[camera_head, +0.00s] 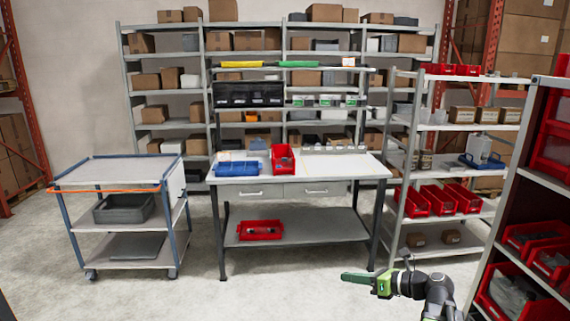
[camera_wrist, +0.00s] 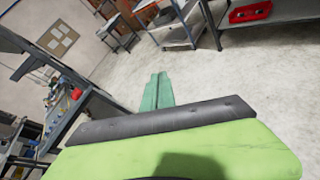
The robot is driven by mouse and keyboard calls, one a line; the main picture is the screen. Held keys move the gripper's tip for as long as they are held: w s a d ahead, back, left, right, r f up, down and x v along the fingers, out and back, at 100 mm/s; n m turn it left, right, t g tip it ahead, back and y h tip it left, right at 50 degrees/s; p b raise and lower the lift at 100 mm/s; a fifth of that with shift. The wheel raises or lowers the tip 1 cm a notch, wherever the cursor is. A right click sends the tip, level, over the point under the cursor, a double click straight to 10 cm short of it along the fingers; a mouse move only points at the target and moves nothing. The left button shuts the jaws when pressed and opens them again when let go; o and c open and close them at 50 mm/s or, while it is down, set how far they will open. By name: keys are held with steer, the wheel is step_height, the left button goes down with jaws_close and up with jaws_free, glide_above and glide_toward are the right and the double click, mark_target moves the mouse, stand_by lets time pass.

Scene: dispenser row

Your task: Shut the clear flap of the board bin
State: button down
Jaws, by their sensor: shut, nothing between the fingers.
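My gripper (camera_head: 346,277) is low at the bottom right of the head view, over the floor in front of the workbench. Its green fingers point left. In the wrist view my gripper (camera_wrist: 158,78) has its fingers together, with nothing between them.
The workbench (camera_head: 345,167) carries a red bin (camera_head: 283,158) and a blue item (camera_head: 237,168). A trolley (camera_head: 115,171) stands left. A shelf with red bins (camera_head: 465,197) stands right, and a nearer rack (camera_head: 520,214) is at the right edge. The floor before the workbench is clear.

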steer(key=s+a+f+n+g+h, duration=0.2)
steer(key=a+f+n+g, duration=0.1)
steer(key=a+f+n, duration=0.4)
steer(key=s+a+f+n+g+h, duration=0.1)
steer(key=s+a+f+n+g, duration=0.3)
steer(key=a, duration=0.6)
steer(key=s+d+f+n+g+h, duration=0.1)
steer(key=d+n+h, duration=0.3)
steer(key=n, duration=0.5)
steer(key=s+d+f+n+h, duration=0.2)
steer(key=d+f+n+h, duration=0.2)
steer(key=n, duration=0.6)
steer(key=shift+d+f+g, duration=0.15)
steer(key=shift+d+g, duration=0.25)
steer(key=shift+d, duration=0.45)
steer(key=c, duration=1.5)
jaws_free()
steer(key=shift+s, duration=0.1)
steer(key=shift+o, duration=0.5)
